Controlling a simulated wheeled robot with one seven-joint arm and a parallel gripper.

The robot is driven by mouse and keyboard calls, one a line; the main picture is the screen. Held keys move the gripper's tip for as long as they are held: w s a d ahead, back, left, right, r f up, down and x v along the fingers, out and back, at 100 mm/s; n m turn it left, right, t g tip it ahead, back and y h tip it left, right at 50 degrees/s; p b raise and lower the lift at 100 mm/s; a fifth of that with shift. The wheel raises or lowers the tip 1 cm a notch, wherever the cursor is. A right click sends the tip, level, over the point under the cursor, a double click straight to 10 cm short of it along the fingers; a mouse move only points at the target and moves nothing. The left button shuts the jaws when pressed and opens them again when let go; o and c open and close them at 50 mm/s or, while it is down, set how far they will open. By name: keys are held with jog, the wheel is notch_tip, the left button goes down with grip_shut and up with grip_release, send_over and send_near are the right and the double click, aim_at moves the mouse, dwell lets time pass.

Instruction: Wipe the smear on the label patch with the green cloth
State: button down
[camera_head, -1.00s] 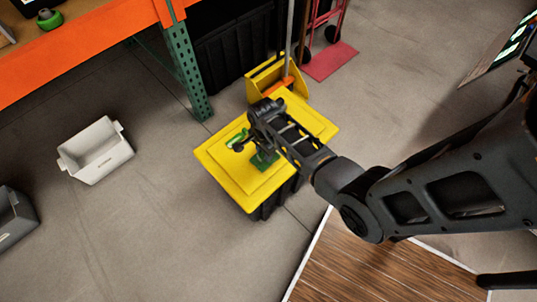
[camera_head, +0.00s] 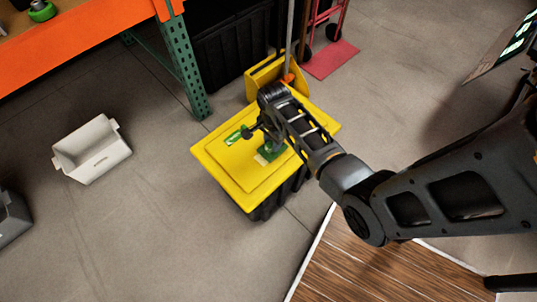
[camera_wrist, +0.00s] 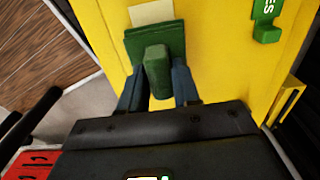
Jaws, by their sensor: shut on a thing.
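The green cloth (camera_wrist: 140,42) is a flat green piece with a raised block, which my gripper (camera_wrist: 158,88) is shut on. In the head view the cloth (camera_head: 273,152) is on or just above the yellow lid, under my gripper (camera_head: 266,143); I cannot tell if it touches. The pale cream label patch (camera_head: 261,159) shows beside the cloth's lower left edge. In the wrist view the patch (camera_wrist: 152,12) sticks out past the cloth's far edge, and the rest is hidden under it. I see no smear on the visible part.
The yellow lid (camera_head: 220,165) tops a dark cart. A green-and-white item (camera_head: 236,137) lies on the lid, left of my gripper. A yellow bin (camera_head: 258,78) with a pole stands behind. A grey-white tote (camera_head: 92,150) is on the floor at left, near an orange shelf beam (camera_head: 85,45).

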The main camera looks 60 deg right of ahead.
jog(key=shift+r, duration=0.15)
notch_tip(320, 180, up, 4)
jog(key=p, duration=0.4)
jog(key=shift+p, duration=0.3)
